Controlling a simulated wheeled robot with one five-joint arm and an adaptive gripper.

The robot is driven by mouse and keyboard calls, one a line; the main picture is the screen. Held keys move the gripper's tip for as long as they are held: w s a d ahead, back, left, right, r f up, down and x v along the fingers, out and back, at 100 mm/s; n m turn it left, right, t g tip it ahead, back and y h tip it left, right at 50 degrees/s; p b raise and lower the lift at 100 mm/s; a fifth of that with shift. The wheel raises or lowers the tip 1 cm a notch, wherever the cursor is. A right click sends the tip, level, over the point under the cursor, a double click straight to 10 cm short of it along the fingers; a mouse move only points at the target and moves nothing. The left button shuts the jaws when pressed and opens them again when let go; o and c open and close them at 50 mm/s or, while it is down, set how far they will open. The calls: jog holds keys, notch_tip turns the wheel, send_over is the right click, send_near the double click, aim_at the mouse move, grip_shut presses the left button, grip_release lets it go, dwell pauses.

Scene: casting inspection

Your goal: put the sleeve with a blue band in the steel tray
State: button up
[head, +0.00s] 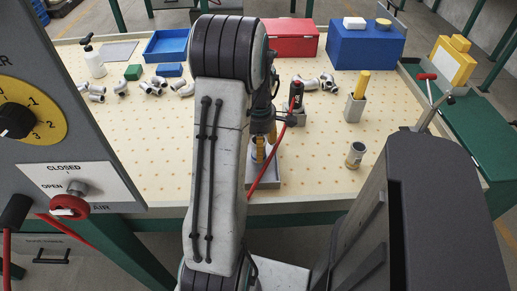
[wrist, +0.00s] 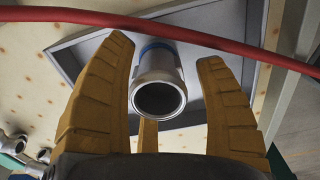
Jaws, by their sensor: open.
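The sleeve with a blue band (wrist: 158,68) is grey metal, and its open mouth faces the wrist camera. It is seen against the steel tray (wrist: 92,48) and appears to stand in it; its base is hidden. My gripper (wrist: 165,75) is open, with its yellow fingers spread around the sleeve and visible gaps at left and right. In the head view my gripper (head: 262,148) is low over the tray (head: 268,183), largely hidden by my arm. The sleeve cannot be made out there.
A red hose (wrist: 235,43) crosses above the tray in the wrist view. Another sleeve (head: 355,155) stands to the right. A grey block with a yellow post (head: 355,108) is behind it. Pipe fittings (head: 150,88) lie at back left. Blue (head: 365,45) and red (head: 290,40) boxes line the back.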

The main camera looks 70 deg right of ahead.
notch_tip(320, 180, up, 10)
jog(key=p, duration=0.1)
jog(key=shift+r, duration=0.15)
dwell(1.0)
